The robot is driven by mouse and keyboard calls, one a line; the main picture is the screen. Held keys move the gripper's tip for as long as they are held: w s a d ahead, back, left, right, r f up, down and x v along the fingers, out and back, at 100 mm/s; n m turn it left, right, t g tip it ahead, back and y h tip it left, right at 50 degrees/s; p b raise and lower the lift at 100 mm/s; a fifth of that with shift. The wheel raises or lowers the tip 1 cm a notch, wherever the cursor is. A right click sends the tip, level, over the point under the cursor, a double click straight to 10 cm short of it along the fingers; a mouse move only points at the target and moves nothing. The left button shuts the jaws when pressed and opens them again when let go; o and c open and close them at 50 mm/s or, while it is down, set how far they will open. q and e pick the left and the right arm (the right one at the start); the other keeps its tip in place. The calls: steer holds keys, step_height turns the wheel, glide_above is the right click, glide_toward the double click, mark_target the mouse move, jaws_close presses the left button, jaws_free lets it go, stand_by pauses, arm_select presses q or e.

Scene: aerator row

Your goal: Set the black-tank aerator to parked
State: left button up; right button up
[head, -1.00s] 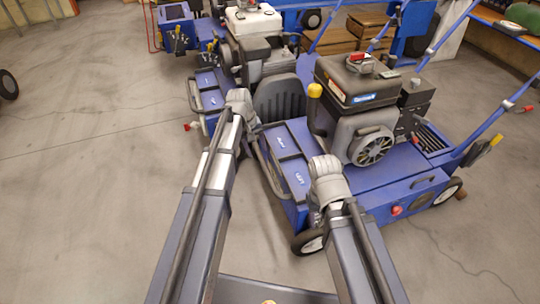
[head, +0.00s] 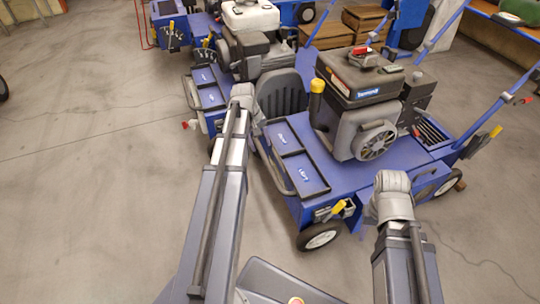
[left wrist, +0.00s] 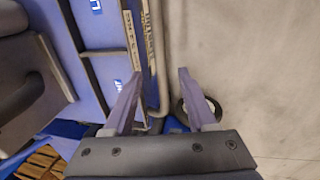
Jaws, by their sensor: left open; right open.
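The black-tank aerator (head: 358,78) is the nearest blue machine in the head view, with a black tank on a grey engine. A yellow-handled lever (head: 338,207) sits low on its near side, above the front wheel. A second yellow knob (head: 317,86) stands beside the engine. My left gripper (left wrist: 153,95) is open and empty in the left wrist view. Its fingers are over a blue machine's edge with a label strip (left wrist: 148,38); I cannot tell which machine. In the head view the left gripper is hidden behind its arm. The right gripper is hidden too; its arm covers part of the aerator's side.
A white-tank aerator (head: 250,18) stands just behind, with another blue machine (head: 168,22) beyond it. Wooden crates (head: 368,22) are at the back. A workbench (head: 500,22) is at the upper right.

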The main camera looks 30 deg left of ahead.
mark_target(265, 157)
arm_select(q)
steer(key=shift+w+d+f+b, duration=0.15)
steer(key=shift+w+f+b, duration=0.05)
steer(key=shift+f+b, duration=1.1)
steer(key=shift+w+d+f+b, duration=0.15)
steer(key=shift+f+b, duration=1.1)
steer(key=shift+w+d+f+b, duration=0.15)
steer(key=shift+w+f+b, duration=0.05)
steer(key=shift+f+b, duration=1.1)
steer(key=shift+c, duration=0.4)
jaws_close()
